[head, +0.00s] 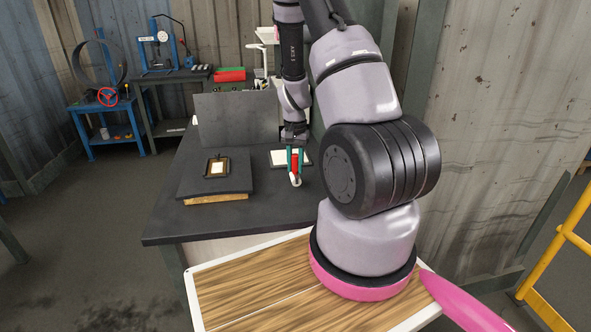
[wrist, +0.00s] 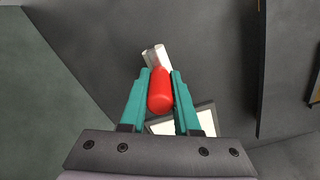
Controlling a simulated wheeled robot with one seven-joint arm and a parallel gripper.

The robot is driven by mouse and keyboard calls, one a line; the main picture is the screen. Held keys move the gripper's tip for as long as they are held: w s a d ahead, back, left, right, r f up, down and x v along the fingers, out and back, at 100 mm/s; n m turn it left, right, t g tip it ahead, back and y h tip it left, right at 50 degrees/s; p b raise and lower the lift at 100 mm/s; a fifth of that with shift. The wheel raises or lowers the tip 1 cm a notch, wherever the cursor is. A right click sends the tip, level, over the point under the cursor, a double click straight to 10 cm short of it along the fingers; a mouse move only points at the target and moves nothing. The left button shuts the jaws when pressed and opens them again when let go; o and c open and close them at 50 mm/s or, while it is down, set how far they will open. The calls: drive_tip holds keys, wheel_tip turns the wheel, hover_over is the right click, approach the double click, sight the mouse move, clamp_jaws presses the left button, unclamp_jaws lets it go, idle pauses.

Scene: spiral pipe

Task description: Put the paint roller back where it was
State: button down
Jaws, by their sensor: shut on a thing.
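My gripper (head: 294,160) has green fingers and is shut on the red handle of the paint roller (head: 295,165). In the wrist view the red handle of the paint roller (wrist: 160,92) sits between the two green fingers of my gripper (wrist: 159,85). The white roller head (wrist: 155,56) sticks out beyond the fingertips. In the head view the roller head points down toward the front of the dark table. A white rectangular panel (head: 281,158) lies behind the gripper, and part of it shows below the handle in the wrist view. Whether the roller touches the table, I cannot tell.
The dark table (head: 200,222) has bare room at its front left. A dark raised board (head: 235,184) bears a small framed white piece (head: 217,167). An upright grey panel (head: 236,117) stands at the back. A corrugated wall (head: 490,120) is to the right.

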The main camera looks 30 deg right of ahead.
drive_tip(key=shift+f, duration=0.7)
drive_tip(key=shift+f, duration=0.1)
drive_tip(key=c, duration=0.6)
unclamp_jaws()
drive_tip(key=shift+c, duration=0.2)
wheel_tip(320, 180, up, 12)
drive_tip(key=shift+r, duration=0.15)
drive_tip(key=s+a+r+t+y, duration=0.15)
drive_tip(key=a+r, duration=0.25)
drive_tip(key=r, duration=0.6)
drive_tip(key=s+a+r+n+t, duration=0.2)
drive_tip(key=s+a+r, duration=0.2)
drive_tip(key=s+r, duration=0.5)
drive_tip(key=s+a+r+n+t, duration=0.2)
drive_tip(key=s+a+r, duration=0.3)
drive_tip(key=s+r, duration=0.4)
drive_tip(key=shift+a+r+t, duration=0.2)
drive_tip(key=shift+r+t, duration=0.05)
drive_tip(key=shift+t, duration=0.6)
